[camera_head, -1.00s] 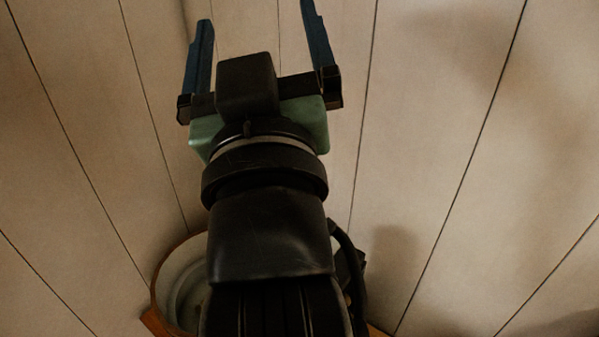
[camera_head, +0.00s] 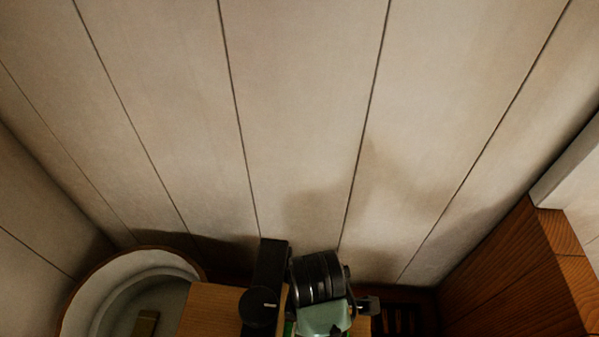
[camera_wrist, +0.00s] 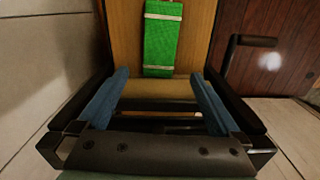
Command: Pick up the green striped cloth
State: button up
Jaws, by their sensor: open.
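The green cloth (camera_wrist: 161,40) has pale bands across its upper and lower ends. It lies on a tan wooden surface (camera_wrist: 201,30) at the top middle of the wrist view. My gripper (camera_wrist: 159,75) is open and empty, its two blue fingers spread wide. The cloth shows between and beyond the fingertips, and I see no contact. In the head view only the wrist and the pale green gripper body show at the bottom edge. The fingers are out of that frame. A thin bit of green beside the gripper body there may be the cloth.
A round white basin (camera_head: 105,293) stands at the lower left, with a small yellowish object (camera_head: 146,322) in it. A wooden board (camera_head: 208,309) lies beside it. A dark slotted rack (camera_head: 405,318) and reddish wooden cabinet (camera_head: 515,280) are to the right. White plank walls rise behind.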

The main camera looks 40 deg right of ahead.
jog(key=f, duration=0.6)
jog(key=shift+s+f+b, duration=0.25)
jog(key=shift+s+b, duration=0.1)
jog(key=shift+s+f, duration=0.15)
jog(key=shift+f, duration=0.25)
jog(key=shift+d+f+p, duration=0.2)
jog(key=shift+f+p, duration=0.55)
jog(key=shift+f, duration=1.75)
jog(key=shift+c, duration=0.3)
jog(key=c, duration=1.3)
jog(key=shift+w, duration=0.2)
jog(key=shift+r+p, duration=0.2)
jog(key=shift+p, duration=0.2)
